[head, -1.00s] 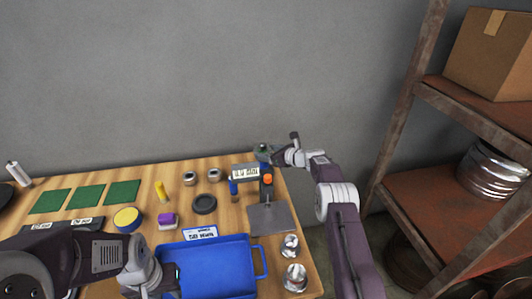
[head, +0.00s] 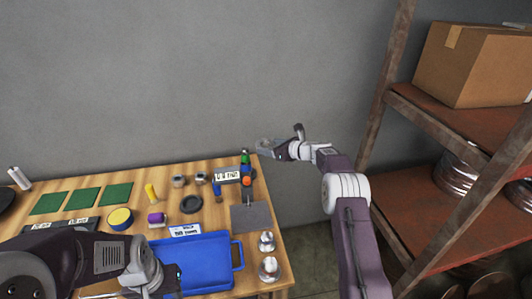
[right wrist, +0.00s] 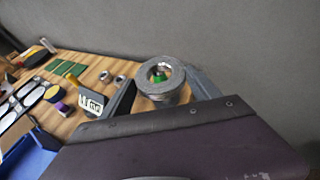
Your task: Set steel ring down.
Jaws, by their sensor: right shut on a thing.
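The steel ring (right wrist: 152,80) is a thick grey ring between the fingers of my right gripper in the right wrist view. Through its hole something green shows. In the head view my right gripper (head: 272,147) is above the back right corner of the wooden table (head: 225,165), against the grey wall. The ring is small and hard to make out there. My left gripper (head: 167,281) is low over the blue tray's left side; its fingers are too hidden to tell open from shut.
A blue tray (head: 238,262), a grey square plate (head: 251,217), two shiny metal pieces (head: 267,241), a black ring (head: 191,204) and a labelled stand (head: 227,177) with coloured parts are on the table. Green mats (head: 83,197) lie left. A shelf with a cardboard box (head: 470,62) stands right.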

